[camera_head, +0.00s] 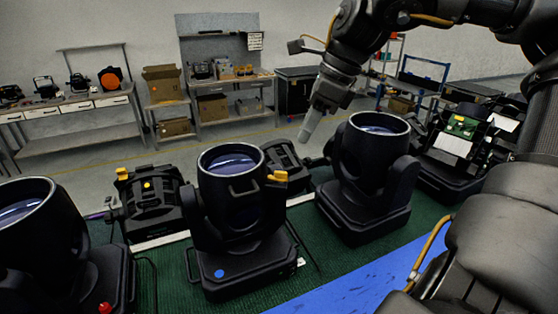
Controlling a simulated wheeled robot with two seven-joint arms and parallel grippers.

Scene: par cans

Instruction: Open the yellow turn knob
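A yellow turn knob (278,176) sticks out from the right side of the middle black par can (240,190), just below its lens rim. My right gripper (305,137) hangs from the upper right, fingertips pointing down. In the picture it is above and slightly right of the knob, apart from it. Its fingers overlap in this view, so I cannot tell whether they are open or shut. Nothing shows between them. Another yellow piece (122,173) and a yellow round part (147,185) sit on a black fixture farther back left. My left gripper is not in view.
Par cans stand at the left (30,235) and right (375,170) of the middle one on a green mat (175,270). A blue strip (350,290) runs along the front. Opened fixtures with a green circuit board (460,125) are at right. Workbenches stand behind.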

